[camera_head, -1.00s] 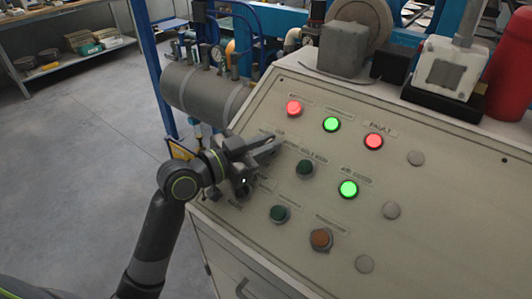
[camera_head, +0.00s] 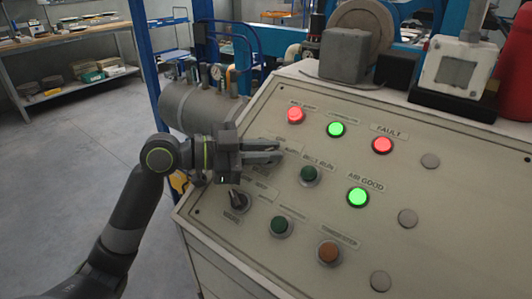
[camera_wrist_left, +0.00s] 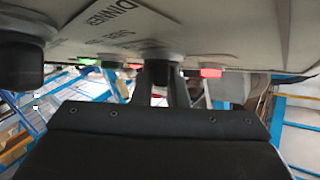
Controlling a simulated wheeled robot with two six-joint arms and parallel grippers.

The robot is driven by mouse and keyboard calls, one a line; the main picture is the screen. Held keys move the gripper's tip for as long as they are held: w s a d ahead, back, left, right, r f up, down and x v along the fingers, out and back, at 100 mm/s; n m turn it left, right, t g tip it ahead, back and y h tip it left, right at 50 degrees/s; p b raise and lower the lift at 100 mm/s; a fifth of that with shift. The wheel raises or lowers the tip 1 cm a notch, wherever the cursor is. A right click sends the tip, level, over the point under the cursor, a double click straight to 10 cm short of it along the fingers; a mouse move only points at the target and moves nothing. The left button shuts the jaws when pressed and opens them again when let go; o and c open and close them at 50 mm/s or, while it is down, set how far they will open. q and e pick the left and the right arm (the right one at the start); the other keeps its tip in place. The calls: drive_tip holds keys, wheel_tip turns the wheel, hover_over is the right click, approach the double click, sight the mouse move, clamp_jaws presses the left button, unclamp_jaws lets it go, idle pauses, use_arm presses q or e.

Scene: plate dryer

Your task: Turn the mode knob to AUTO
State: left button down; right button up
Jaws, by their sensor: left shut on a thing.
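My left gripper (camera_head: 268,153) lies over the upper left of the sloped control panel (camera_head: 460,215), its fingers pointing right. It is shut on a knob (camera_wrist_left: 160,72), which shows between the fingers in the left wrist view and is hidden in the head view. I cannot read its setting. A black selector knob (camera_head: 238,200) stands free just below the gripper. My right gripper is not in view.
Red (camera_head: 295,115), green (camera_head: 335,129) and "FAULT" red (camera_head: 382,145) lamps are lit, with a green one (camera_head: 357,197) below. A grey tank (camera_head: 195,105) stands behind the arm.

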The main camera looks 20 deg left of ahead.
use_arm(q)
drive_tip(key=shift+f, duration=0.2)
drive_tip(key=c, duration=1.4)
unclamp_jaws()
drive_tip(key=shift+c, duration=0.2)
drive_tip(key=shift+r, duration=0.1)
